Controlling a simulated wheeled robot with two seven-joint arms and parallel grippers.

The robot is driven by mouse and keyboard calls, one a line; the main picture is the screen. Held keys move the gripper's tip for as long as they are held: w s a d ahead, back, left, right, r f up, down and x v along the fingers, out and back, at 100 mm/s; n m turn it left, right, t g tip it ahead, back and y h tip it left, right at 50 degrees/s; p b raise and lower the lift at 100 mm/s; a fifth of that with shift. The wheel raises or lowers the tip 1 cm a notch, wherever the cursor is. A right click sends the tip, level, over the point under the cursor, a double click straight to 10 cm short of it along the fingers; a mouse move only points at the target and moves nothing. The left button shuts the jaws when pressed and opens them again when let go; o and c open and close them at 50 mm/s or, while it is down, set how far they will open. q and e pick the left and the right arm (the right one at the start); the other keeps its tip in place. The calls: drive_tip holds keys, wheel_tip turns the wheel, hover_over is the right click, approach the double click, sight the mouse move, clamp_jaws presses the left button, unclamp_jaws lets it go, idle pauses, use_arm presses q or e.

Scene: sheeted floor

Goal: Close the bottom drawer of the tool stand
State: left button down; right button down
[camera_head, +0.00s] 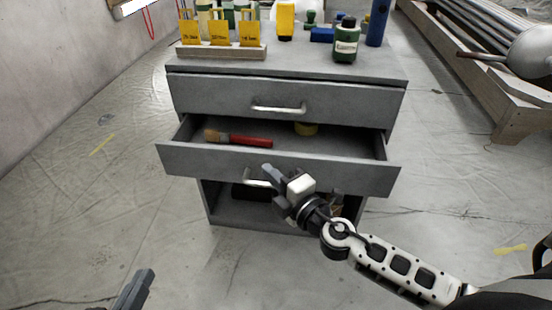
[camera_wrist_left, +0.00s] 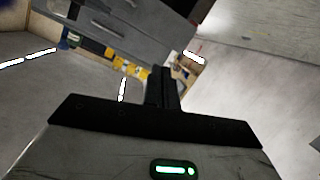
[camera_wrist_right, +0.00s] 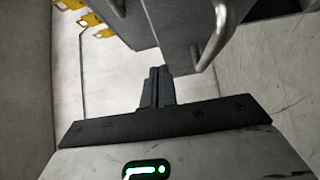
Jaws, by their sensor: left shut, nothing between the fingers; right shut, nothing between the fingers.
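The grey tool stand (camera_head: 290,62) stands in the middle of the head view. The upper drawer (camera_head: 340,101) is shut. My right gripper (camera_head: 268,171) is shut and empty, in front of the bottom drawer's face near its handle (camera_head: 257,184); I cannot tell if it touches. The drawer handle also shows in the right wrist view (camera_wrist_right: 215,38). My left gripper (camera_head: 146,275) is shut and empty, low at the left, away from the stand.
Yellow padlock-like items (camera_head: 220,28), a green bottle (camera_head: 346,42), a yellow container (camera_head: 285,20) and a blue bottle (camera_head: 377,22) stand on the top. An open shelf space (camera_head: 225,209) lies below the drawer. A wooden rack with pipes (camera_head: 490,70) is at the right. The left floor is clear.

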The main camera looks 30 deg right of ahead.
sight(265, 154)
drive_tip(key=shift+w+d, duration=1.1)
drive_tip(key=shift+w, duration=0.25)
